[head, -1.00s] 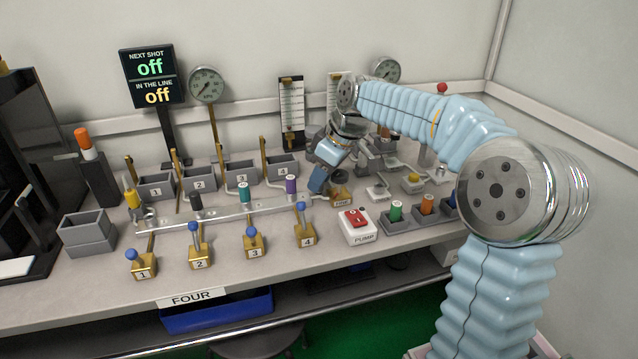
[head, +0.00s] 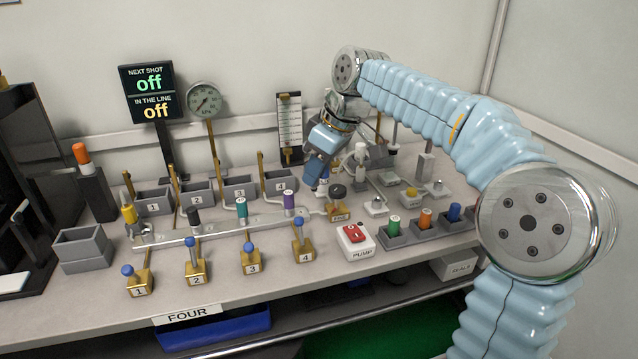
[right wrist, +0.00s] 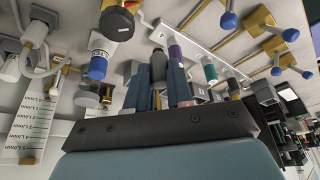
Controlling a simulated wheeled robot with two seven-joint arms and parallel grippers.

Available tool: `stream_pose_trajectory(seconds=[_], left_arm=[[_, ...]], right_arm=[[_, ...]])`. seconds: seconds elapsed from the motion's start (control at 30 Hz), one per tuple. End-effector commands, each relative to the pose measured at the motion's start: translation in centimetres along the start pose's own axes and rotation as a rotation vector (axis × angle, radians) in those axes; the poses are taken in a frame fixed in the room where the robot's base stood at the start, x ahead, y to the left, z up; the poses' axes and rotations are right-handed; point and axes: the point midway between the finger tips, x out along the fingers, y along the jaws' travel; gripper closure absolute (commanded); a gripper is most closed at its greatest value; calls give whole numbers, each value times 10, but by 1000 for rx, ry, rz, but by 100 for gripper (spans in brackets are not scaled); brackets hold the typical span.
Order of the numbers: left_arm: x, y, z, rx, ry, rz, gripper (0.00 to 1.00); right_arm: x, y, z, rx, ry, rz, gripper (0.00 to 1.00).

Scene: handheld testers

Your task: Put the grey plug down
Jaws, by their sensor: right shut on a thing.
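The grey plug (right wrist: 158,66) is a dark grey cylinder between the fingers of my right gripper (right wrist: 159,84) in the right wrist view. The gripper is shut on it. In the head view my right gripper (head: 317,178) points down above the bench, behind the brass block with a black knob and just right of the purple plug (head: 289,201). I cannot clearly make out the held plug there. The purple plug also shows beyond the fingers in the right wrist view (right wrist: 176,50). My left gripper is not in view.
A rail carries yellow, dark, teal and purple plugs, with blue-knobbed levers (head: 252,260) in front. Grey numbered bins (head: 240,189) stand behind. The red-topped pump switch (head: 356,242) and green, orange and blue plugs in grey holders (head: 395,238) are at right. An empty grey box (head: 82,248) stands at left.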

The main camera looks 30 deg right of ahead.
Motion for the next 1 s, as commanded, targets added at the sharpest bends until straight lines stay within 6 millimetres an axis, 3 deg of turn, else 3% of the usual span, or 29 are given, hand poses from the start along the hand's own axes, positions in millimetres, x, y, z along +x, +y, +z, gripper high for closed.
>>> stream_pose_trajectory(seconds=[0.07,0.3,0.43,0.63,0.73,0.83,1.0], left_arm=[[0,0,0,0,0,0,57],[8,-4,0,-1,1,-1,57],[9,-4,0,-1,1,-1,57],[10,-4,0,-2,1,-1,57],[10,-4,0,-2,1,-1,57],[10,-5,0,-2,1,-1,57],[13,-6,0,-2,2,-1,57]], right_arm=[[-22,-16,-3,-3,6,2,100],[-50,-72,7,-3,2,1,100],[-59,-88,9,-1,0,0,100],[-64,-97,11,2,0,1,100],[-65,-90,13,29,0,12,100],[-68,-67,21,114,-1,48,100],[-82,0,54,394,-1,163,100]])
